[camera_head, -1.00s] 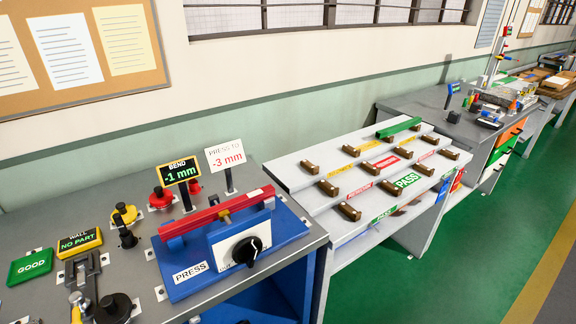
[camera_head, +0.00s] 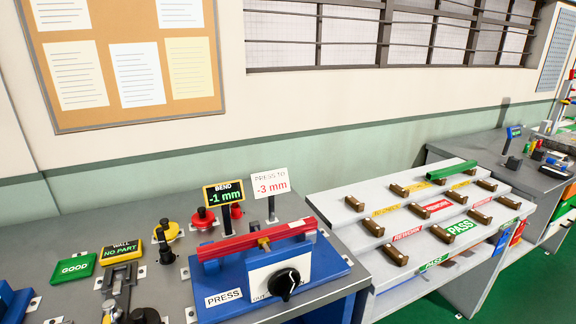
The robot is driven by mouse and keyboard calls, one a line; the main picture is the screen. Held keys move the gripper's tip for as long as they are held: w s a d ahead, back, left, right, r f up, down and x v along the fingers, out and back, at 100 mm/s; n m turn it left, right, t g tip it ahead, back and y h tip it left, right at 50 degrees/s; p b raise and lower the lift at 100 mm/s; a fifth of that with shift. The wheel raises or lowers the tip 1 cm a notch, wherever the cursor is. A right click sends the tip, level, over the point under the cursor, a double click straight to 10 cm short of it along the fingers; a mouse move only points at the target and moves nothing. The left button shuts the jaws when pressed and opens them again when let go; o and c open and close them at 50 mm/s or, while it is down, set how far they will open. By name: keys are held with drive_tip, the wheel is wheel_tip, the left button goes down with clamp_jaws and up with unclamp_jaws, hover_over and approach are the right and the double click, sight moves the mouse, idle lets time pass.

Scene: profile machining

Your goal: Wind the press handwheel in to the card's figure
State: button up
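The blue press (camera_head: 221,309) stands on the grey bench, with a red profile bar (camera_head: 236,244) lying across its top. Its black handwheel (camera_head: 284,284) is on the white front plate, with a white pointer mark toward the upper right and "OUT" lettering at its left. The white card (camera_head: 269,183) behind the press reads "PRESS TO -3 mm". The black bend display (camera_head: 224,194) beside it reads "-1 mm" in green. My gripper is not in view.
Red and yellow buttons stand behind. A stepped rack (camera_head: 350,211) with brown cradles and a green bar (camera_head: 451,169) is at the right.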

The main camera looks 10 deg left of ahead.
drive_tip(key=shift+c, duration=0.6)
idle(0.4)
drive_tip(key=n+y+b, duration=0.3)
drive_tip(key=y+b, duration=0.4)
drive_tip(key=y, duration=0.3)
approach(290, 293)
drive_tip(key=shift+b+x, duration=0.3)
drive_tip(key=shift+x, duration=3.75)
